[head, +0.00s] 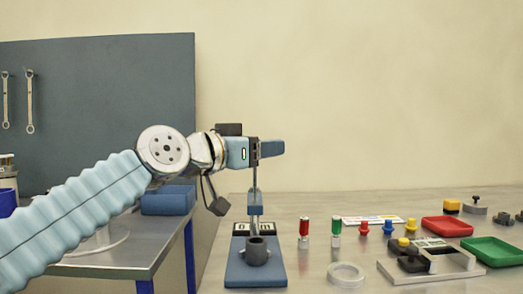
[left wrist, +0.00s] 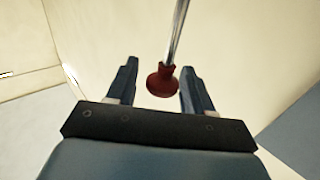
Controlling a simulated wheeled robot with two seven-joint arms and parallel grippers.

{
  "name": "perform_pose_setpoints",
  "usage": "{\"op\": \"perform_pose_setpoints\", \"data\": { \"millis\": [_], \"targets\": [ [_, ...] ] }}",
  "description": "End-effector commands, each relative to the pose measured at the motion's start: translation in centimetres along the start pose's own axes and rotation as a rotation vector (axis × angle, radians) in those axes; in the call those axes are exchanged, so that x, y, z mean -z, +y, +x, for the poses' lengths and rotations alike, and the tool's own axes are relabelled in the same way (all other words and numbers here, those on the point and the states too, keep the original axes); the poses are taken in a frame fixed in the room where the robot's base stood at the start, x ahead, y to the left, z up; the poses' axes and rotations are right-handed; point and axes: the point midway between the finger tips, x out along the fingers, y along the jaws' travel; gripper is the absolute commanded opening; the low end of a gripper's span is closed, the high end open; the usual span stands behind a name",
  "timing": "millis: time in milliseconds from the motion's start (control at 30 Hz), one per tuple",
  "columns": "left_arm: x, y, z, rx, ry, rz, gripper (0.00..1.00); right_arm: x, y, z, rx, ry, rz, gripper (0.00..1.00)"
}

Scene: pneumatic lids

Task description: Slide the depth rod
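The depth rod (head: 254,180) is a thin metal rod standing upright over a blue base (head: 256,274). The base carries a dark grey round socket (head: 256,251) and a black-and-white display block (head: 240,229). My left gripper (head: 270,149) is level at the rod's top and points right. In the left wrist view, the rod (left wrist: 178,35) ends in a dark red knob (left wrist: 162,82). The knob lies between the two spread fingers of that gripper (left wrist: 160,84), nearer the right finger, with a gap on the left. In the head view the gripper hides the knob. My right gripper is out of view.
Red and green cylinders (head: 336,229) and a white ring (head: 346,274) stand right of the base. Farther right are a metal fixture (head: 450,264), yellow and red knobs, a red tray (head: 447,226) and a green tray (head: 494,251). A blue bin (head: 168,201) sits behind my left arm.

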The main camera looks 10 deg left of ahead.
Motion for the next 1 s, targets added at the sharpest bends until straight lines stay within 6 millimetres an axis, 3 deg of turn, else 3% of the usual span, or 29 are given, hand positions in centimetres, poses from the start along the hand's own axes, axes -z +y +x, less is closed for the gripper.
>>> {"op": "perform_pose_setpoints", "data": {
  "millis": [333,800,1000],
  "targets": [
    [-0.5,0.0,-0.9,0.0,-0.006,-0.001,0.52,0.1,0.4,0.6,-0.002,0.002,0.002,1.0],
    [-0.3,0.0,-11.4,-0.001,-0.001,0.0,0.52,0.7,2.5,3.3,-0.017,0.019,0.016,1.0],
    [-0.2,0.0,-13.5,-0.002,-0.003,0.0,0.52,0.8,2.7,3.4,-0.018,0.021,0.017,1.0]
  ]
}}
